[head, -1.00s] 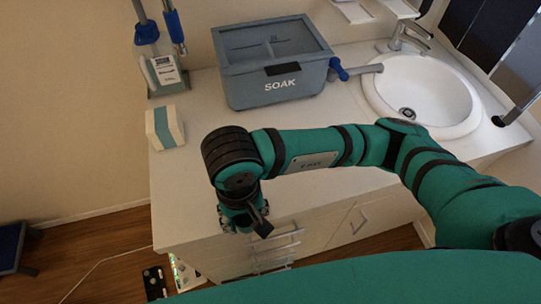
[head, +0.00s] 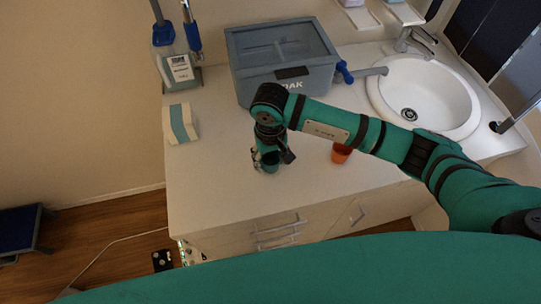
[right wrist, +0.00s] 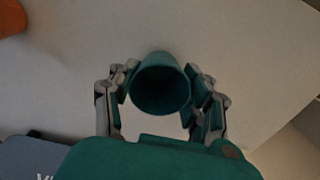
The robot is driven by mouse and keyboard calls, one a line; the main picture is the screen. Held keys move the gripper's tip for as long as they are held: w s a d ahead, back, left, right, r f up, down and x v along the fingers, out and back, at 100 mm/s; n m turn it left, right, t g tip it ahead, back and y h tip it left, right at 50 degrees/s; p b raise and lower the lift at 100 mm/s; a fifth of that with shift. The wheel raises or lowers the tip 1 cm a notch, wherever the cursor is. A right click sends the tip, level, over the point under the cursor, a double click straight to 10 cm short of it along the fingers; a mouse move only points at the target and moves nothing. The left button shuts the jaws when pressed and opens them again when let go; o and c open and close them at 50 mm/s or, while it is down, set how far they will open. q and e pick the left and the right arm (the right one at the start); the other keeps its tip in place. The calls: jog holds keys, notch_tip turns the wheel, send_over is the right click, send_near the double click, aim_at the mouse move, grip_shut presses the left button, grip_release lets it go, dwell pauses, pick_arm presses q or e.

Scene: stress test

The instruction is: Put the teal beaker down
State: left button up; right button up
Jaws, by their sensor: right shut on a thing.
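The teal beaker (right wrist: 160,88) sits between the two fingers of my right gripper (right wrist: 162,100), which is shut on it. In the right wrist view I look into its open round mouth. In the head view the beaker (head: 270,166) shows as a small teal shape below my right gripper (head: 268,155), over the white counter (head: 215,195). Whether its base touches the counter I cannot tell. My left gripper is not in view.
An orange cup (head: 341,153) stands to the right, partly under my forearm. A grey SOAK tub (head: 280,55) stands behind, with a white sink (head: 430,95) at right. A white and teal block (head: 180,123) lies at left. The counter's front left is clear.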

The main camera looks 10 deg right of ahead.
jog(key=shift+f, duration=0.55)
jog(key=shift+f, duration=0.1)
jog(key=shift+f, duration=0.15)
jog(key=o, duration=1.1)
jog(key=shift+o, duration=0.2)
